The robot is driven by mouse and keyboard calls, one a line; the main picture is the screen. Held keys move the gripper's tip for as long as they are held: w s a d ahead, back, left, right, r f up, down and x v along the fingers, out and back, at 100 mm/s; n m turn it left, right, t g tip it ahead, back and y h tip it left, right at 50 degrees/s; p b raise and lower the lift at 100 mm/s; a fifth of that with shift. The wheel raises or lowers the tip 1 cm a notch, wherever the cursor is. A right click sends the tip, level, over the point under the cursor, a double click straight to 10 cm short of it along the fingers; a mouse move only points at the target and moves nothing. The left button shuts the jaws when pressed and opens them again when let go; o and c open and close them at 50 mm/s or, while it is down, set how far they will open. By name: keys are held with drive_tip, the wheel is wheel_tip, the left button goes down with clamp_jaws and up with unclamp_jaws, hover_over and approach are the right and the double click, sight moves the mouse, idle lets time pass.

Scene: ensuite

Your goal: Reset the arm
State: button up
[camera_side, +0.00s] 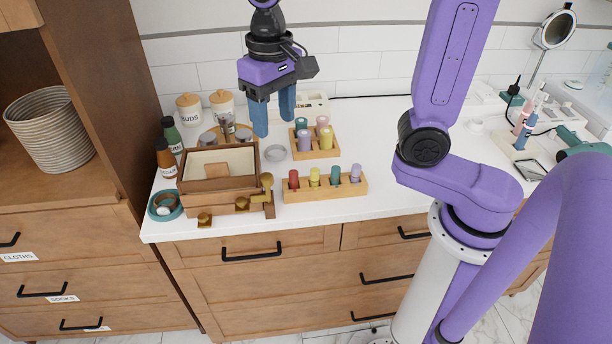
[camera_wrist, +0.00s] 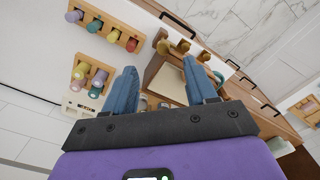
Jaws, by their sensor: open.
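My gripper (camera_side: 273,112) has blue fingers and hangs above the white counter, over the area behind the wooden box. Its fingers stand apart with nothing between them. In the wrist view my gripper (camera_wrist: 163,88) also shows open, with the wooden box (camera_wrist: 165,75) visible below and past the fingers. The arm is purple and bent over the counter from the right.
The wooden box (camera_side: 222,184) has an open top and brass knobs. A front rack (camera_side: 325,187) and a back rack (camera_side: 316,153) hold coloured pegs. Two bottles, lidded jars and a teal dish (camera_side: 165,206) stand at left.

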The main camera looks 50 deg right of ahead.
drive_tip(key=s+d+f+n, duration=0.3)
drive_tip(key=s+n, duration=0.3)
drive_tip(key=s, duration=0.3)
drive_tip(key=s+d+f+n, duration=0.3)
drive_tip(key=s+n, duration=0.4)
drive_tip(key=s, duration=0.3)
drive_tip(key=shift+d+f, duration=0.35)
drive_tip(key=shift+d, duration=0.5)
